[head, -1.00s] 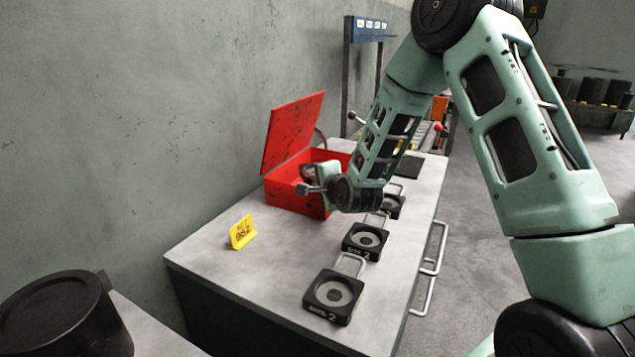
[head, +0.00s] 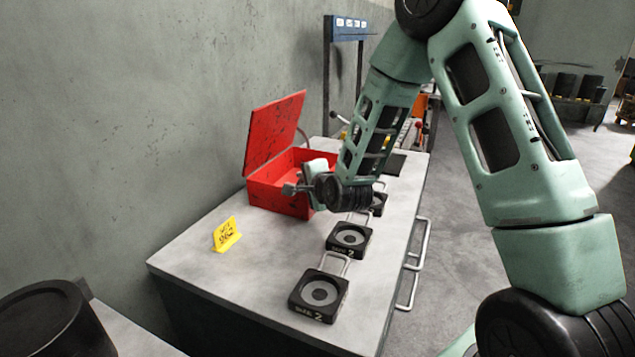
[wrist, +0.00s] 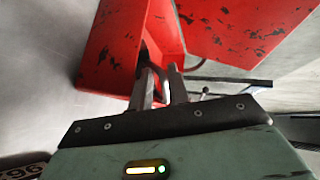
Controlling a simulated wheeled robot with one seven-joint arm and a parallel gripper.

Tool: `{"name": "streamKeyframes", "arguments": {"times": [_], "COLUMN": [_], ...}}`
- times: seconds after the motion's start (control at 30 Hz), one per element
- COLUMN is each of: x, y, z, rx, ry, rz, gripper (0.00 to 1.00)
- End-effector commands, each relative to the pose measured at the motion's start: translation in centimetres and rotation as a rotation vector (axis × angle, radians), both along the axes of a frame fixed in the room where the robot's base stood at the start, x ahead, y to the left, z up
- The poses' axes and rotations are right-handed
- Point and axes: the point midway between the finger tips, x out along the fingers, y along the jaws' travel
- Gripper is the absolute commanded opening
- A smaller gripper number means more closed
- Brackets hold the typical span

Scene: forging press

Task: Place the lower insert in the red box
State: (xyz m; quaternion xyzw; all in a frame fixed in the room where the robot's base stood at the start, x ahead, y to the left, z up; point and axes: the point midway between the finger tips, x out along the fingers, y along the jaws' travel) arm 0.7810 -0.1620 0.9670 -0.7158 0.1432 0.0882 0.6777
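The red box (head: 280,197) stands on the grey table against the wall, its lid (head: 275,130) raised. In the wrist view its red wall (wrist: 110,50) fills the upper left. My gripper (head: 291,189) is at the near side of the box, around rim height; whether it touches the box I cannot tell. In the wrist view my gripper's two fingers (wrist: 160,85) are close together with a narrow gap. A dark curved shape shows just beyond them, too unclear to name. I cannot pick out the lower insert for sure.
Black square blocks with grey rings and wire handles stand in a row: a near one (head: 319,294), a middle one (head: 349,238) and a far one (head: 379,203). A yellow sign (head: 227,235) stands left of them. The table's near left top is clear.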

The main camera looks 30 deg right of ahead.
Motion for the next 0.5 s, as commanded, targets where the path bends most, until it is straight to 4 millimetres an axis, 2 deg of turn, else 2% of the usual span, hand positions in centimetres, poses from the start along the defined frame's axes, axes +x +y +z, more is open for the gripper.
{"name": "streamKeyframes", "arguments": {"times": [0.03, 0.27, 0.5], "x": [-1.4, -6.5, -7.8], "y": [0.2, 0.7, 0.8], "z": [0.1, 2.1, 2.5], "rx": [0.0, -0.001, 0.0], "ry": [0.004, -0.003, -0.01], "rz": [0.002, 0.003, 0.003], "gripper": [0.19, 0.19, 0.19]}}
